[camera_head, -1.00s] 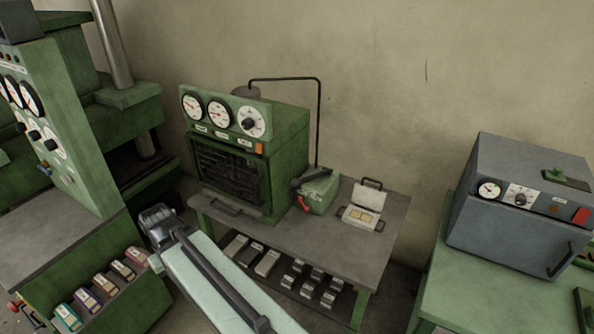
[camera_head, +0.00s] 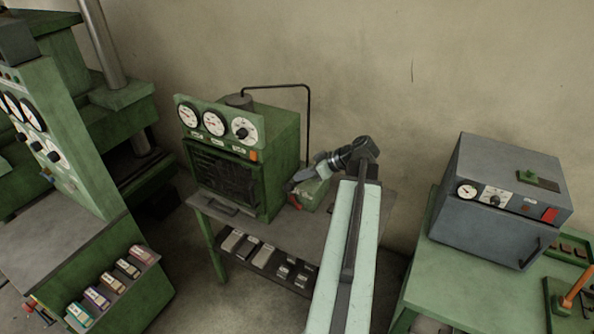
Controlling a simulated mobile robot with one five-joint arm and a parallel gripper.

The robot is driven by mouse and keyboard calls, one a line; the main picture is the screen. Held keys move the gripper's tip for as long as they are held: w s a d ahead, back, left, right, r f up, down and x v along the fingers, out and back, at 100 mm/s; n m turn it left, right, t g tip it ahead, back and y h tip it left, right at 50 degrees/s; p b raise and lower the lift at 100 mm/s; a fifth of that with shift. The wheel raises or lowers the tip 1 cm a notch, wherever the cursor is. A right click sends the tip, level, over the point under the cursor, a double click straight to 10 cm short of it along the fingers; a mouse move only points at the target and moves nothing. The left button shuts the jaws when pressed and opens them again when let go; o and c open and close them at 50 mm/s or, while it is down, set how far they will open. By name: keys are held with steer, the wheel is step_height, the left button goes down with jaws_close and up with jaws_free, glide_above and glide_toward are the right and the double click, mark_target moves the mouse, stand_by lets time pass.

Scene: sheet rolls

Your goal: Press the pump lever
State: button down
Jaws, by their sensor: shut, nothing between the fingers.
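The pump is a small green box (camera_head: 316,194) on the grey table, just right of the green oven-like press. Its dark lever (camera_head: 296,184) lies across the top, its left end sticking out past the box. A red part shows low on the pump's left side. My gripper (camera_head: 315,173) is shut and empty, pointing down and left at the lever from its right. It overlaps the lever's right part in view; whether they touch I cannot tell.
The green press (camera_head: 240,160) with dials stands left of the pump; a thin black pipe (camera_head: 309,125) rises behind the pump. A grey box oven (camera_head: 500,200) stands on a green bench (camera_head: 430,280) at right. Below the grey tabletop (camera_head: 285,230), a shelf holds several blocks.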

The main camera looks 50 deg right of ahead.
steer(key=s+d+r+t, duration=0.1)
steer(key=s+d+r, duration=0.1)
steer(key=s+d, duration=0.1)
steer(key=shift+s+d+r+h, duration=0.35)
steer(key=shift+d+r+h, duration=0.05)
steer(key=shift+d, duration=0.45)
steer(key=s+f+b+x, duration=0.1)
steer(key=f+b+x, duration=0.1)
steer(key=b+x, duration=0.7)
steer(key=x, duration=0.3)
steer(key=shift+w+f, duration=0.25)
steer(key=shift+f, duration=0.05)
